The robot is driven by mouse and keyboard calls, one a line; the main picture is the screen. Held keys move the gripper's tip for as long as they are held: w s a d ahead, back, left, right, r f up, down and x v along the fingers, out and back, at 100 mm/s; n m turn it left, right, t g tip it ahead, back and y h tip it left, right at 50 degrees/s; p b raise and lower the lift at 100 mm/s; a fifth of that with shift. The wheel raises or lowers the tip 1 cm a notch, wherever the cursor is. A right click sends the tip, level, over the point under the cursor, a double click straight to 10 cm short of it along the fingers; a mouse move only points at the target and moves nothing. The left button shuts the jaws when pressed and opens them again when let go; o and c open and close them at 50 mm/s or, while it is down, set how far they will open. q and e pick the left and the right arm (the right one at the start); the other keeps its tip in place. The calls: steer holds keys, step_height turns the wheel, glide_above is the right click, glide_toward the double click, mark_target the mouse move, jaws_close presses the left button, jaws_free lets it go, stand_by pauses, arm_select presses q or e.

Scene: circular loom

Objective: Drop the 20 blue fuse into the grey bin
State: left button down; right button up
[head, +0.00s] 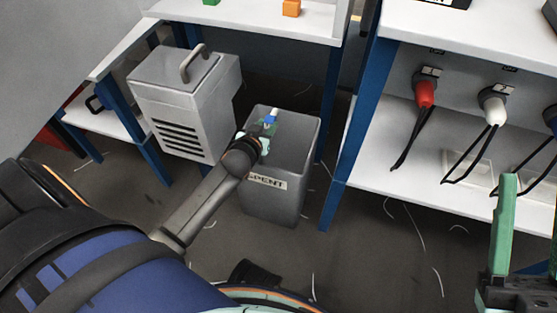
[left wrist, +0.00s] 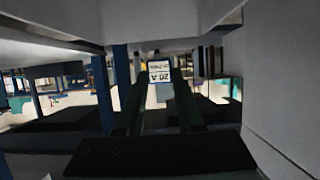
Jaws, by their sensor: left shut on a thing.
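The grey bin (head: 262,206) stands on the floor with a label that seems to read SPENT. My left gripper (head: 268,128) is over the bin's open top in the head view, shut on the blue fuse (head: 271,117). In the left wrist view the fuse (left wrist: 159,72) sits between the two dark fingers, with its 20 A label showing upside down. I cannot tell how high it is above the rim. My right gripper (head: 528,235) is partly cut off at the right edge, its fingers apart and nothing seen between them.
A grey box with a handle and slots (head: 190,100) is left of the bin. A white shelf (head: 250,18) behind holds a green block (head: 211,2) and an orange block (head: 291,8). At right, a panel carries a red plug (head: 425,93) and a white plug (head: 493,107) with hanging cables.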

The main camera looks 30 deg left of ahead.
arm_select(q)
steer(key=shift+f, duration=0.25)
steer(key=shift+c, duration=2.3)
jaws_free()
steer(key=p+v, duration=0.5)
steer(key=v, duration=0.7)
steer(key=shift+s, duration=0.25)
steer(key=shift+d, duration=0.1)
